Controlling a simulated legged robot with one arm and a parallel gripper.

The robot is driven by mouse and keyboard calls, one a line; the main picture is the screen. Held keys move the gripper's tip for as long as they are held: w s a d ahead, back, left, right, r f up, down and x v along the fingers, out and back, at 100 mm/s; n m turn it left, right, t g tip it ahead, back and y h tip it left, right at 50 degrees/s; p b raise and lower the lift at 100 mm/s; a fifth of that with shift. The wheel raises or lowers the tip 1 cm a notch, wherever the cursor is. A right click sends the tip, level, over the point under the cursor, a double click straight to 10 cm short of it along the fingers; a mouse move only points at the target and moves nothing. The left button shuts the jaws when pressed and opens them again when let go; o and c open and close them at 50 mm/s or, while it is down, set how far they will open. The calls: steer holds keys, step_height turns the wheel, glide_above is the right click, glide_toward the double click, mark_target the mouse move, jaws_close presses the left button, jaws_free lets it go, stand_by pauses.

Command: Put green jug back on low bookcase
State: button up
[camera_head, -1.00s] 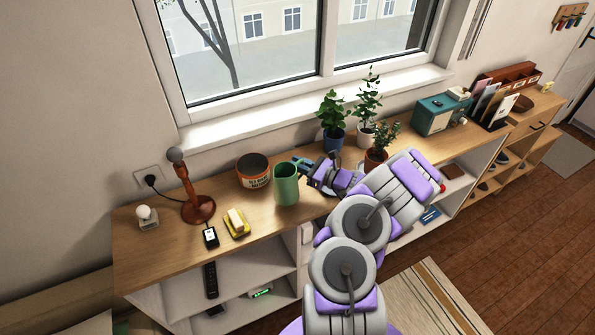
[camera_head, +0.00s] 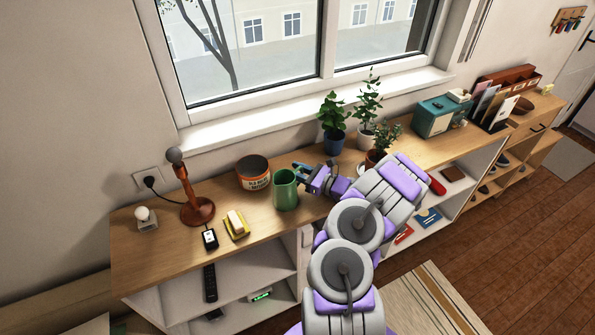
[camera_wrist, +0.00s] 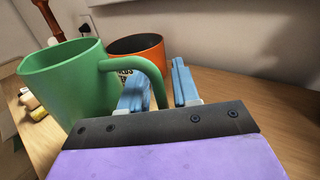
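The green jug (camera_head: 286,190) stands upright on the wooden top of a long low cabinet (camera_head: 265,222) under the window; I cannot tell if this is the low bookcase. In the wrist view the jug (camera_wrist: 65,85) fills the left side, its handle curving towards my gripper. My gripper (camera_head: 301,169) is just right of the jug, low over the cabinet top. In the wrist view my gripper's (camera_wrist: 158,78) two blue fingers are apart.
An orange-and-black pot (camera_head: 253,172) stands behind the jug on the left. A lamp (camera_head: 197,205), a yellow dish (camera_head: 236,224) and a small black device (camera_head: 210,237) are further left. Potted plants (camera_head: 333,135) stand behind my arm, and a teal box (camera_head: 437,117) further right.

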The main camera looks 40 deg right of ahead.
steer(key=shift+o, duration=0.8)
steer(key=shift+s+d+r, duration=0.1)
steer(key=shift+s, duration=0.05)
steer(key=p+v, duration=0.2)
steer(key=v, duration=0.9)
steer(key=shift+s+d+p, duration=0.1)
steer(key=shift+s+p, duration=0.1)
steer(key=shift+p, duration=0.2)
steer(key=shift+s, duration=0.15)
steer(key=shift+s, duration=0.1)
